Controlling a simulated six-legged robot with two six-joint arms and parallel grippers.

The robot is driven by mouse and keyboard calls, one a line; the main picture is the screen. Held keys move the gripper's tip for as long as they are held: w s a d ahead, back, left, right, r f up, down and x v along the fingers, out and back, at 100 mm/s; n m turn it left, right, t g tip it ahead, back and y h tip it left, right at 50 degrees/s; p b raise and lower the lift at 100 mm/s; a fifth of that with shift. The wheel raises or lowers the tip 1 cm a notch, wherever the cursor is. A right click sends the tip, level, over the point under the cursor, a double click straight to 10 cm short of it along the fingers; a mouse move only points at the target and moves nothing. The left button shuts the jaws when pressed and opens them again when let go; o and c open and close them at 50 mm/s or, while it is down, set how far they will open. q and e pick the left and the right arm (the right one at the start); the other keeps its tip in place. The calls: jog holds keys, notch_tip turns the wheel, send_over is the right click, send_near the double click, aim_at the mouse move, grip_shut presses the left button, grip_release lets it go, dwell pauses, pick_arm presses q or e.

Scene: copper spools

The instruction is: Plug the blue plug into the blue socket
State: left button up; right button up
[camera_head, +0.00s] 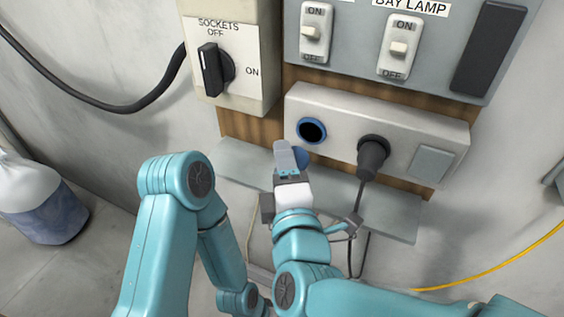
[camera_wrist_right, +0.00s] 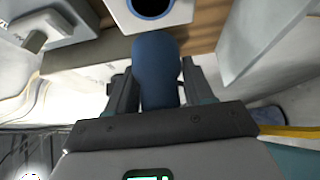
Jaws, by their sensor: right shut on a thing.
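The blue socket (camera_head: 312,130) is a dark round hole with a blue rim at the left of a pale socket box (camera_head: 340,112). In the right wrist view the socket (camera_wrist_right: 151,7) is at the top edge, partly cut off. My right gripper (camera_head: 290,160) is shut on the blue plug (camera_head: 301,158), just below the socket. In the right wrist view the plug (camera_wrist_right: 157,68) sits between both fingers and points toward the socket. The plug looks outside the socket; the exact gap is hard to tell. My left gripper is not in view; only arm links show.
A black plug (camera_head: 373,158) with a hanging cable fills the socket at right. A grey shelf (camera_head: 385,212) runs below the box. A black rotary switch (camera_head: 214,70) and two toggle switches (camera_head: 316,32) are above. A white-and-blue bag (camera_head: 40,205) stands at far left.

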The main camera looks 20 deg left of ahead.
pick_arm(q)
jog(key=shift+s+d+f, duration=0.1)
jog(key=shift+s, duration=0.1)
pick_arm(e)
jog(key=shift+w, duration=2.85)
jog(key=shift+w, duration=0.55)
jog(key=o, duration=1.1)
jog(key=shift+c, duration=0.2)
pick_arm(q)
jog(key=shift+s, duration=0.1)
